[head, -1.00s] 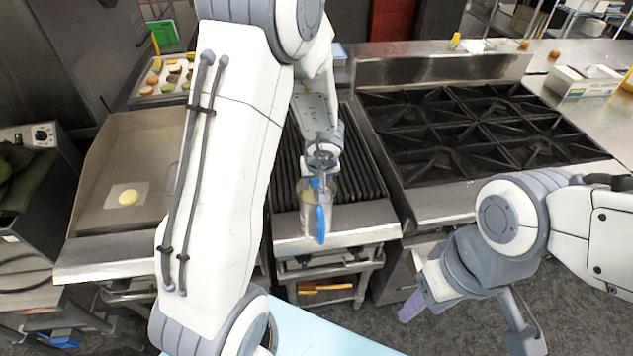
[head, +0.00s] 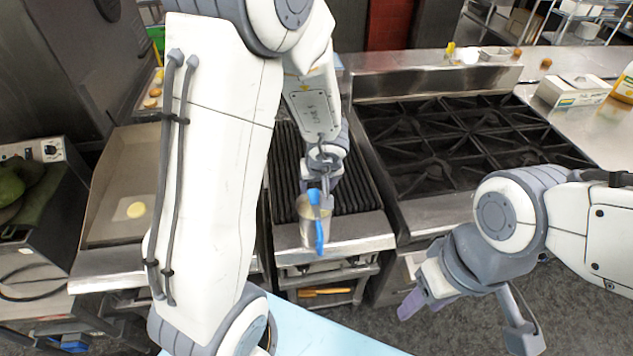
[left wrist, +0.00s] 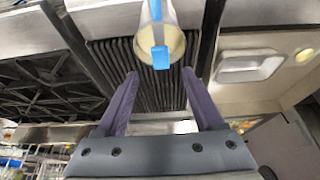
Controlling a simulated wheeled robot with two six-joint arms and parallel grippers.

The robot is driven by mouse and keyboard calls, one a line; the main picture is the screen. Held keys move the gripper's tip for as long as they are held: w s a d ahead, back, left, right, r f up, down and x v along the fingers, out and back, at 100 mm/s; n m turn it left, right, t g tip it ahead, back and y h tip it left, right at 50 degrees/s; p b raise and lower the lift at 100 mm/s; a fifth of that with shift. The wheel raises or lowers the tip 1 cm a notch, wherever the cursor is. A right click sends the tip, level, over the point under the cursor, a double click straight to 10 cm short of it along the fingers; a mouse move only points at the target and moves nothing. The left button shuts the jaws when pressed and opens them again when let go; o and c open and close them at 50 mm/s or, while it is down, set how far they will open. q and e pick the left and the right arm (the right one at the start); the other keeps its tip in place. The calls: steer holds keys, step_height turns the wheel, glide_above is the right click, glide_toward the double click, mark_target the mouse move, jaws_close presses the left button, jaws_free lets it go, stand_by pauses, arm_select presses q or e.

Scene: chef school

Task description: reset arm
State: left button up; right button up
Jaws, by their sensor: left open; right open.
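A metal cup (head: 309,233) with a blue handle (head: 319,232) shows at the front edge of the char grill. The cup (left wrist: 173,40) and its blue handle (left wrist: 160,57) also show in the left wrist view, just beyond the fingertips. My left gripper (head: 325,183) is behind and above the cup in the head view. In the left wrist view its purple fingers (left wrist: 160,73) are spread, with nothing between them. My right gripper (head: 468,315) is open and empty at the lower right, over the floor.
A griddle (head: 110,215) with a pale round item (head: 136,210) is at left. The char grill (head: 284,170) is in the middle and a burner stove (head: 450,135) right of it. A white box (head: 572,92) sits on the right counter. A light blue surface (head: 320,335) is in front.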

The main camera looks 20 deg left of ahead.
arm_select(q)
steer(key=shift+p+v, duration=0.35)
steer(key=shift+v, duration=0.55)
